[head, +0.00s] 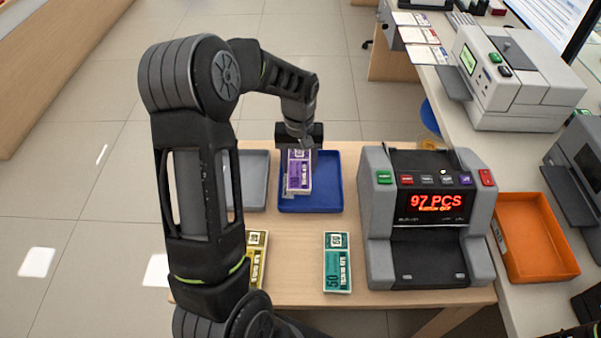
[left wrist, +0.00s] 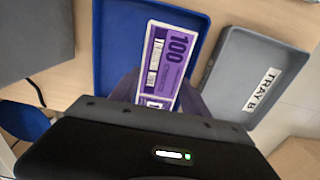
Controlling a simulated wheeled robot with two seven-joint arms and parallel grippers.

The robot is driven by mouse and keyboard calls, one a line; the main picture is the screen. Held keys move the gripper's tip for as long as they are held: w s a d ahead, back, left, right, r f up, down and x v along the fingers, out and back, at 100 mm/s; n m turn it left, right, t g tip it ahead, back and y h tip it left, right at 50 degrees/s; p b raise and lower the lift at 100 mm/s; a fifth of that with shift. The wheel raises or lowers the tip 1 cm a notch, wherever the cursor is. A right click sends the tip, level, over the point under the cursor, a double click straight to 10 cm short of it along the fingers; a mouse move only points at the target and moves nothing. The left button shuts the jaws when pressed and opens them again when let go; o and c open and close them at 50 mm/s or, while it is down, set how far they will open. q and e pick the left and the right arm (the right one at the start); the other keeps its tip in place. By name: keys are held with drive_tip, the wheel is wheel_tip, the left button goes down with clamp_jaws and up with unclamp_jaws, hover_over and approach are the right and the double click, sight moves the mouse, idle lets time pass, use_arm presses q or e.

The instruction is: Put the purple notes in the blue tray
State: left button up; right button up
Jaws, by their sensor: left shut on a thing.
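The purple notes (head: 299,172) are a banded bundle marked 100, and my left gripper (head: 298,146) is shut on their far end. The bundle is over the blue tray (head: 327,187), within its outline in the head view. I cannot tell whether it touches the tray floor. In the left wrist view the purple notes (left wrist: 165,60) stick out from the gripper (left wrist: 160,100), with the blue tray (left wrist: 112,45) behind them. The fingertips are largely hidden. My right gripper is not seen.
A grey tray (head: 256,180), labelled TRAY B in the left wrist view, stands left of the blue tray. Yellow notes (head: 256,255) and teal notes (head: 337,262) lie nearer on the table. A note counter (head: 430,220) reading 97 PCS stands right; an orange tray (head: 535,237) lies beyond it.

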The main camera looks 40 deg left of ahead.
sight(299, 167)
use_arm(q)
drive_tip(key=shift+f, duration=0.2)
drive_tip(key=shift+f, duration=1.8)
drive_tip(key=shift+f, duration=0.2)
drive_tip(key=o, duration=1.3)
drive_tip(key=shift+r, duration=0.1)
wheel_tip(299, 167, up, 12)
drive_tip(key=shift+r+b, duration=0.1)
drive_tip(key=shift+b, duration=0.35)
